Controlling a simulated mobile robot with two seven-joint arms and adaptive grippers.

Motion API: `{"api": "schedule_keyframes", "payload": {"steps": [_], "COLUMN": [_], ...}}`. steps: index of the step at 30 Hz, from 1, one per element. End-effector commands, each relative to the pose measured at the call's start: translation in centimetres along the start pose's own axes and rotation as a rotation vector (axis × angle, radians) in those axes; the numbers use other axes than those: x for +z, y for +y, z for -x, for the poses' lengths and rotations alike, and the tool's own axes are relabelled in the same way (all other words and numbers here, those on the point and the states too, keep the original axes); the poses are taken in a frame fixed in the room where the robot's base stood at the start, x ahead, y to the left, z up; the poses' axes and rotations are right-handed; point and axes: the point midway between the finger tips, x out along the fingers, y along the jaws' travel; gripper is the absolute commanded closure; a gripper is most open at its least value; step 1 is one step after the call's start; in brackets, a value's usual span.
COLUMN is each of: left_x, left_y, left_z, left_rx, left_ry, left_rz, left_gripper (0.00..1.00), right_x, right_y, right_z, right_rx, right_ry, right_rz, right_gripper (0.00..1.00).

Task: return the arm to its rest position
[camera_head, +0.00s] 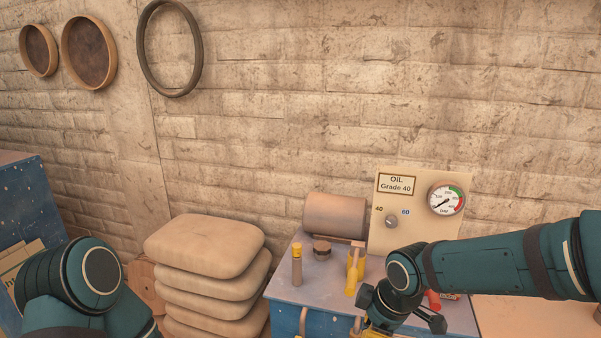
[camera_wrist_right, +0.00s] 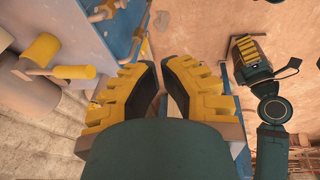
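My right arm reaches in from the right in the head view, over the blue bench. Its gripper (camera_head: 376,332) shows only as a bit of yellow at the bottom edge. In the right wrist view its two yellow fingers with black pads (camera_wrist_right: 160,64) have a narrow gap between them, with nothing held. My left arm is folded at lower left in the head view, its gripper out of that frame. The left gripper (camera_wrist_right: 250,50) shows at the right of the right wrist view, its fingers too unclear to judge.
The blue bench (camera_head: 284,290) carries a brown cylinder (camera_head: 335,215), a yellow-topped peg (camera_head: 297,265), yellow handles (camera_head: 354,272) and a panel with a pressure gauge (camera_head: 446,200). Stacked sacks (camera_head: 205,247) stand left of it. A brick wall closes the back.

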Motion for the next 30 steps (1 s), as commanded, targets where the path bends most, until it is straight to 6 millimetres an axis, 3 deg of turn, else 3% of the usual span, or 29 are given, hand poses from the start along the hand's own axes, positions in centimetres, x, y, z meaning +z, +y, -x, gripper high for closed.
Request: {"api": "schedule_keyframes", "payload": {"steps": [1,9,16,21,30], "left_x": [0.0,-0.1,0.0,-0.1,0.0], "left_y": [0.0,0.0,0.0,0.0,0.0], "left_z": [0.0,0.0,0.0,0.0,0.0], "left_rx": [0.0,0.0,0.0,0.0,0.0], "left_ry": [0.001,0.002,0.001,0.001,0.001], "left_rz": [0.0,0.0,0.0,0.0,0.0], "left_gripper": [0.26,0.26,0.26,0.26,0.26], "right_x": [0.1,0.3,3.3,5.5,6.2], "right_y": [-1.1,-6.1,-13.0,-16.1,-16.8], "right_z": [-2.5,-12.2,-20.4,-23.1,-23.6], "right_rx": [-0.041,-0.161,-0.222,-0.199,-0.18], "right_ry": [0.018,0.111,0.086,0.045,0.035], "right_rz": [-0.066,-0.531,-1.1,-1.363,-1.442], "right_gripper": [1.0,1.0,1.0,1.0,1.0]}}
